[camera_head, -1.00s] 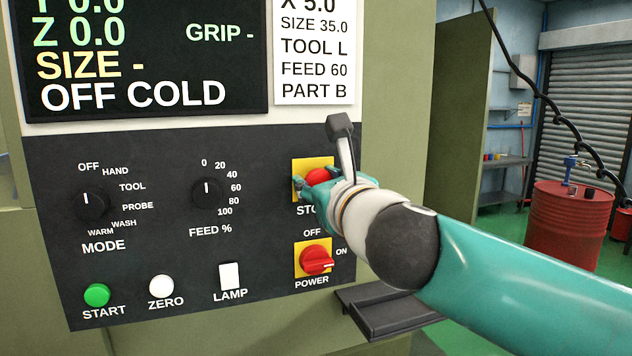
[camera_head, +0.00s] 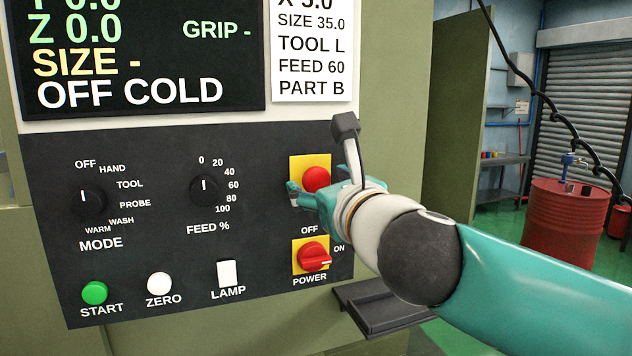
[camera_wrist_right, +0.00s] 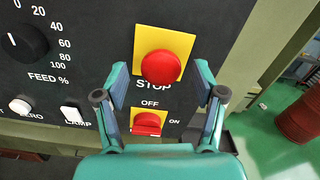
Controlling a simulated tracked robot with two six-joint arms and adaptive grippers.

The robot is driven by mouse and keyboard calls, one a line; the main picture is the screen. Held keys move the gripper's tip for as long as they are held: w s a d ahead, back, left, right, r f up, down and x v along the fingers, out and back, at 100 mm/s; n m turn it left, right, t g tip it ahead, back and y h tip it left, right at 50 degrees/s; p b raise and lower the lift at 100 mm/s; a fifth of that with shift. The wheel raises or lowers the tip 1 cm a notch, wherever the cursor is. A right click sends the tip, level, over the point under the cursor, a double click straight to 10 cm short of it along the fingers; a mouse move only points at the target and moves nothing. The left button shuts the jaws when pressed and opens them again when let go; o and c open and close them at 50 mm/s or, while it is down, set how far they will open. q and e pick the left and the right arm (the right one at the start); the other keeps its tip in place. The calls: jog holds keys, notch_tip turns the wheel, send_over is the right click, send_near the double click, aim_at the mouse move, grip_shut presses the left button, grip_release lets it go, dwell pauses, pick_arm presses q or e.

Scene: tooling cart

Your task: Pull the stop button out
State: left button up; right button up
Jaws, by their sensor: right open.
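The red stop button (camera_head: 316,179) sits on a yellow square plate at the upper right of the dark control panel. My right gripper (camera_head: 322,192) is in front of the panel at the button, its fingers partly hidden by my own wrist in the head view. In the right wrist view, the stop button (camera_wrist_right: 161,67) shows whole, just beyond and between the open fingertips (camera_wrist_right: 164,92). The fingers stand apart on either side, over the STOP label, and hold nothing. Whether a fingertip touches the panel I cannot tell. My left gripper is out of view.
The red power switch (camera_head: 313,256) is right below the stop button. The feed knob (camera_head: 204,190) and mode knob (camera_head: 89,203) are to the left. A dark tray (camera_head: 382,306) juts out below the panel. A red drum (camera_head: 566,224) stands well back at right.

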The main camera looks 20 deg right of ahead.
jog(key=s, duration=0.9)
jog(key=shift+s+d, duration=0.2)
jog(key=shift+s, duration=0.2)
jog(key=shift+f, duration=0.1)
